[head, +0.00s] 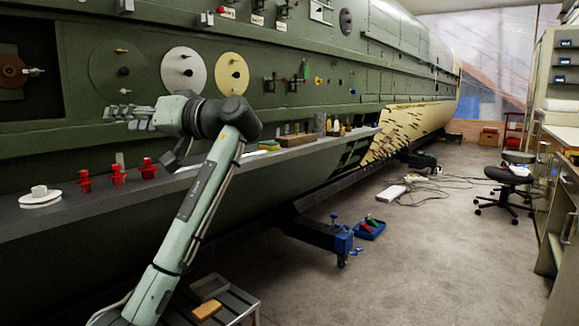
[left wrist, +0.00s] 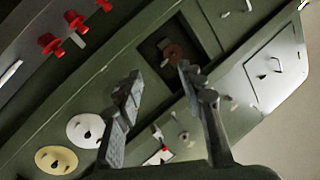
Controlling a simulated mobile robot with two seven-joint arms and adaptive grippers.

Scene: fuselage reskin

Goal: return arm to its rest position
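My left arm (head: 195,205) rises from the bottom of the head view and bends at the top. Its left gripper (head: 112,114) points left, in front of the green fuselage wall and above the grey ledge. In the left wrist view the two fingers of the left gripper (left wrist: 160,78) stand well apart with nothing between them. Behind them are the green fuselage panel (left wrist: 110,85) and a dark square opening with a reddish round part (left wrist: 173,52). My right gripper is in neither view.
The ledge (head: 70,215) holds red fittings (head: 118,175) and a white round part (head: 40,195). Green, white (head: 184,70) and yellow (head: 232,72) discs sit on the wall. A small cart (head: 232,303) stands low beside the arm. The floor (head: 400,260) to the right is mostly clear.

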